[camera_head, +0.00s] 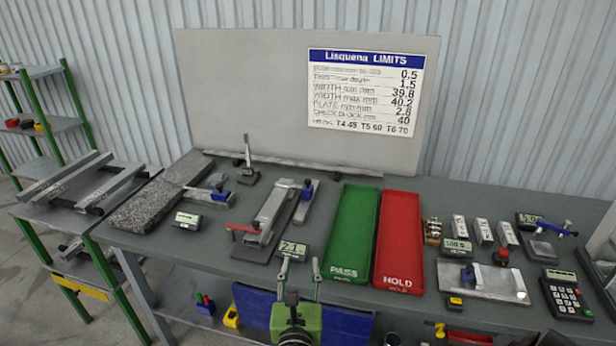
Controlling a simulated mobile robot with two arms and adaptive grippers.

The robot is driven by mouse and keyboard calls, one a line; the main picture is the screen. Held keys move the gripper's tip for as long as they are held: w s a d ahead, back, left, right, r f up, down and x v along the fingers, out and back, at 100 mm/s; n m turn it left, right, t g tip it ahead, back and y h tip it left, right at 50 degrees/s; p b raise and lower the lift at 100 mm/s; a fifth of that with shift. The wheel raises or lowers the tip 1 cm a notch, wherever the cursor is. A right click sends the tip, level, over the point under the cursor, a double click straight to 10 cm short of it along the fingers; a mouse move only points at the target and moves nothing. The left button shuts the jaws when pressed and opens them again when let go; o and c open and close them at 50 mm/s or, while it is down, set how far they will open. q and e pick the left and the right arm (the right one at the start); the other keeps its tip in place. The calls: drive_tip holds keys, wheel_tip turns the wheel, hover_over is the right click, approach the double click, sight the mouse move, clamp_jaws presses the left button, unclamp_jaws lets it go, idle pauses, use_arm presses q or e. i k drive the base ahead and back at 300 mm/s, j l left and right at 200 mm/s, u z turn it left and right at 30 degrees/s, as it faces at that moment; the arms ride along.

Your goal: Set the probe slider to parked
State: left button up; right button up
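A runout fixture (270,215) stands left of the green tray, with a red lever at its front left. Beside it on the right is a narrow grey rail (301,212) with a blue knob (307,190) near its far end; this looks like the probe slider, but I cannot read any parked mark. A small display (292,250) reading about 2.1 stands in front of the fixture. My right gripper (300,268) is at the table's front edge, just in front of this display, its two fingers apart and nothing visible between them. My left gripper does not show.
A green PASS tray (351,235) and a red HOLD tray (398,240) lie right of the rail. Gauges, blocks and a keypad (566,296) crowd the right. A backboard (240,80) stands behind.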

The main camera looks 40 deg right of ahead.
sight(307, 190)
drive_tip(key=i+l, duration=1.05)
drive_tip(key=l, duration=0.1)
